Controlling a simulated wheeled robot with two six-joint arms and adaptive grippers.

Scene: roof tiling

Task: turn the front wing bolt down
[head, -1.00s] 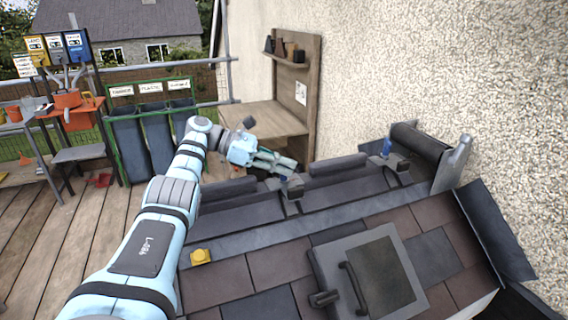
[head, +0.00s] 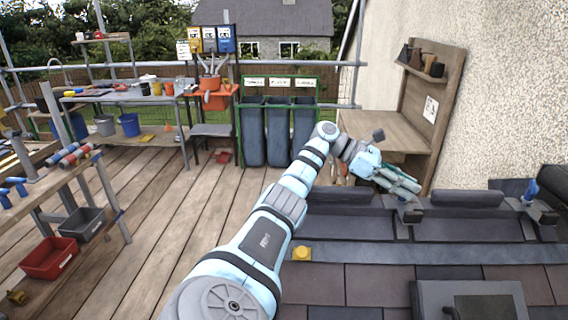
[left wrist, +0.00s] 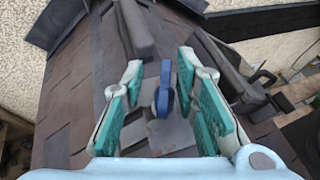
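A blue wing bolt (left wrist: 163,90) stands between the two open fingers of my left gripper (left wrist: 164,95) in the left wrist view, with a gap on both sides. Its flat wing looks upright and roughly in line with the fingers. In the head view my left gripper (head: 408,188) is at the ridge, and the fingers hide most of this bolt. A second blue wing bolt (head: 530,191) stands farther right along the ridge, clear of the gripper. My right gripper is not in view.
Dark ridge pieces (head: 466,228) run along the roof. A wooden bench (head: 385,135) stands behind the gripper, beside the rough wall.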

